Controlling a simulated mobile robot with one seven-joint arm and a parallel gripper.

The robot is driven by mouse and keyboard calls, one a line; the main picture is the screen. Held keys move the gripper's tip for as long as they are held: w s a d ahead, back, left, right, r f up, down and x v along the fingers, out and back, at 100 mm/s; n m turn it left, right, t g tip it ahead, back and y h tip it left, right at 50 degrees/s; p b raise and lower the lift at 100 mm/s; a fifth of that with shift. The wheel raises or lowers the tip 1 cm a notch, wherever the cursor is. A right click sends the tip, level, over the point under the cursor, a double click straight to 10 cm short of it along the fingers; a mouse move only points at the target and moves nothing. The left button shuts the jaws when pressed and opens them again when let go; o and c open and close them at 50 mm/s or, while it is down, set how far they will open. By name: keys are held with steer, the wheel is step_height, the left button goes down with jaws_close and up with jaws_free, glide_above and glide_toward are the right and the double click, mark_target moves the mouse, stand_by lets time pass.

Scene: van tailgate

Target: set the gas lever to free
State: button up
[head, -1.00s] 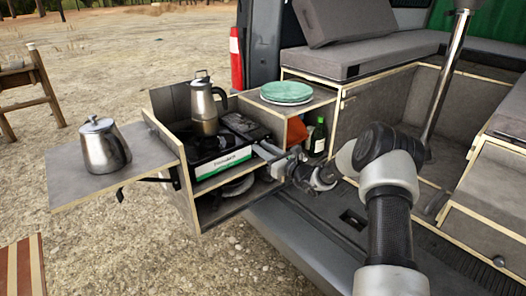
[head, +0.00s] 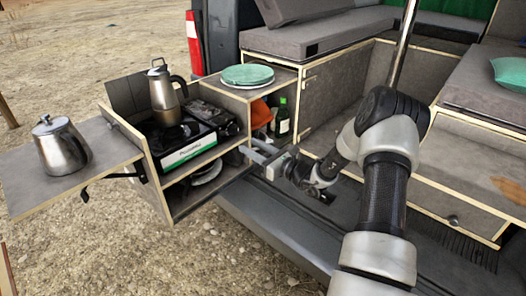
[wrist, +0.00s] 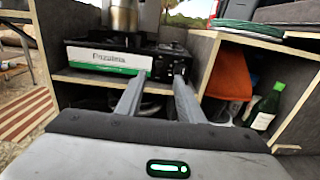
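The gas stove (head: 190,150) is a black camping stove with a white and green front label, on the top shelf of the pull-out kitchen box. In the wrist view the stove (wrist: 105,60) has a dark control panel (wrist: 166,62) at its right end; I cannot make out the lever or its setting. A steel coffee pot (head: 163,90) stands on the stove. My gripper (head: 246,148) is in front of the box, right of the stove label. In the wrist view my gripper (wrist: 161,77) has its two fingers apart and nothing between them, pointing towards the control panel.
A steel kettle (head: 61,146) stands on the fold-out side shelf (head: 25,180). Green plates (head: 247,75) lie on the cabinet top right of the stove. A green bottle (head: 282,118) and an orange item (head: 261,114) stand below them. Upright wood panels flank the stove.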

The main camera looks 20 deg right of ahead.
steer(key=v, duration=0.5)
stand_by(0.3)
